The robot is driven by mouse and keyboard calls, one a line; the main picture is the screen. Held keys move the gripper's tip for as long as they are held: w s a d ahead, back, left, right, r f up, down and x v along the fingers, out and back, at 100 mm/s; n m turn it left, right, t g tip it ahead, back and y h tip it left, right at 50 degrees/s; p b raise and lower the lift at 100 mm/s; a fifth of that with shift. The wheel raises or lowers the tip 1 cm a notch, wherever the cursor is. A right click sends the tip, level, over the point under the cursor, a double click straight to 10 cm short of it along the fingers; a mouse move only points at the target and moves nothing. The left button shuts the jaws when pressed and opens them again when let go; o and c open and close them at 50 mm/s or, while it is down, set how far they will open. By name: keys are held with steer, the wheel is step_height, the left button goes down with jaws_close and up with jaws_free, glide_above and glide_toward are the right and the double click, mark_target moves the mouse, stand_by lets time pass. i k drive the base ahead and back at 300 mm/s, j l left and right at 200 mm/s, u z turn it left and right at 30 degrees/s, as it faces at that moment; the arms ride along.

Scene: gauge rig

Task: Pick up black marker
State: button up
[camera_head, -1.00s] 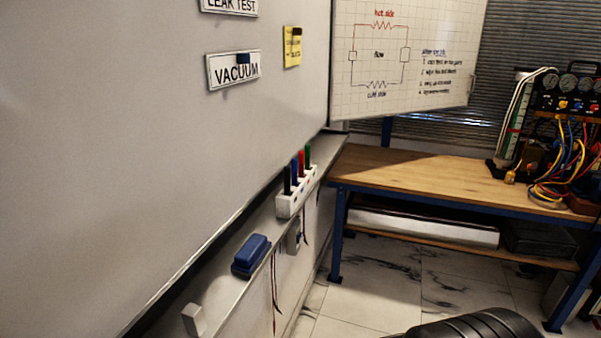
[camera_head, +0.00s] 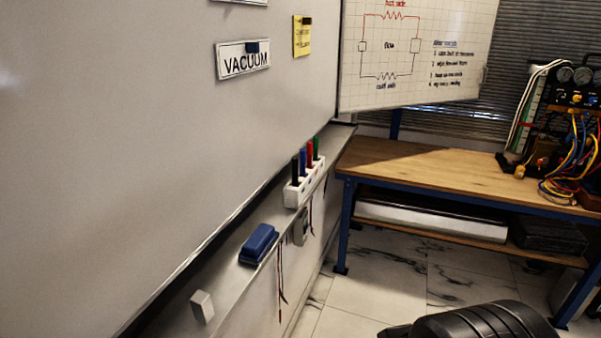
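The black marker (camera_head: 295,170) stands upright in a white holder (camera_head: 293,198) on the whiteboard's ledge. It is the nearest in a row with a blue marker (camera_head: 303,161), a red marker (camera_head: 309,152) and a green marker (camera_head: 316,148). The lower part of each marker is hidden in the holder. A black ribbed part of my own body (camera_head: 480,325) shows at the bottom right, well apart from the holder. My gripper's fingers are not visible.
A blue eraser (camera_head: 258,243) and a small white block (camera_head: 202,306) are on the ledge (camera_head: 225,285) nearer to me. A wooden workbench (camera_head: 430,168) with gauges and hoses (camera_head: 570,140) stands at the right. Tiled floor is open below the ledge.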

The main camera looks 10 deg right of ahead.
mark_target(295, 170)
steer(key=u, duration=2)
steer(key=z, duration=1.9)
steer(key=k+l+z, duration=0.1)
steer(key=z, duration=0.25)
steer(key=k+l+z, duration=0.1)
steer(key=l+z, duration=0.25)
steer(key=i+j+z, duration=0.15)
steer(key=i+j, duration=0.15)
steer(key=i+j+z, duration=0.1)
steer(key=i+j, duration=0.15)
steer(key=j, duration=0.15)
